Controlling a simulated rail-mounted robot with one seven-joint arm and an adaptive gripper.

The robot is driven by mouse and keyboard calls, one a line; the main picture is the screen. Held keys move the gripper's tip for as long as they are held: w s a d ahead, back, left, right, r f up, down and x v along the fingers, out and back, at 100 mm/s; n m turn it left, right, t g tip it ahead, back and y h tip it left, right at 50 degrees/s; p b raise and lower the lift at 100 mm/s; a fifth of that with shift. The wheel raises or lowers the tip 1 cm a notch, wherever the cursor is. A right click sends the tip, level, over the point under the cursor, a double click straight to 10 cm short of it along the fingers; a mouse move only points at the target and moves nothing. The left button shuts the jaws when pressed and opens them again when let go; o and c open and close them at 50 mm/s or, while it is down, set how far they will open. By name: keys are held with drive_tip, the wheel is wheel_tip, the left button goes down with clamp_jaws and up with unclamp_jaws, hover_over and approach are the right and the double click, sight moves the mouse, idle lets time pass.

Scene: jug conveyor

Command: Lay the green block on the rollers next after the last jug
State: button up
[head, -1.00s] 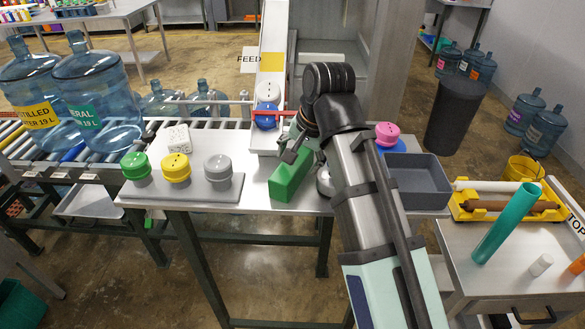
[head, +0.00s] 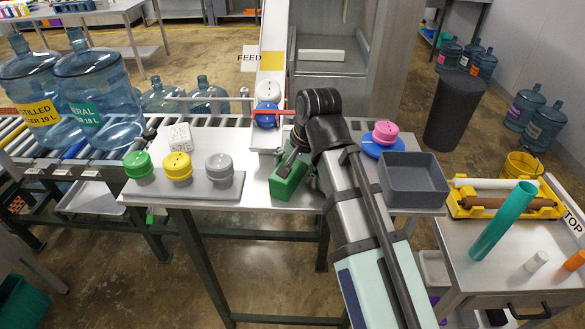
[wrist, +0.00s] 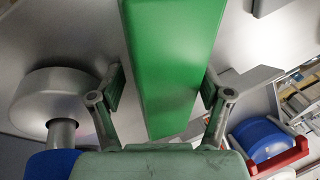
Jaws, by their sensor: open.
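The green block (head: 288,182) lies on the metal table, right of the stand with coloured caps. In the wrist view the green block (wrist: 172,60) runs between the two fingers of my gripper (wrist: 160,95), with a gap on each side. My gripper (head: 296,152) is open and its fingers straddle the block; the arm hides part of it in the head view. The rollers (head: 150,122) run along behind the table to the left. The last jug, a blue one with a green label (head: 98,90), stands upright on the rollers beside a jug with a yellow label (head: 32,85).
A grey stand holds green, yellow and grey caps (head: 178,167). A white dotted cube (head: 174,137) is behind it. The feed chute (head: 270,62) holds a white and a blue cap. A grey bin (head: 414,180) and a pink cap (head: 385,133) are to the right.

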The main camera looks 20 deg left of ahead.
clamp_jaws()
drive_tip(key=shift+r, duration=0.1)
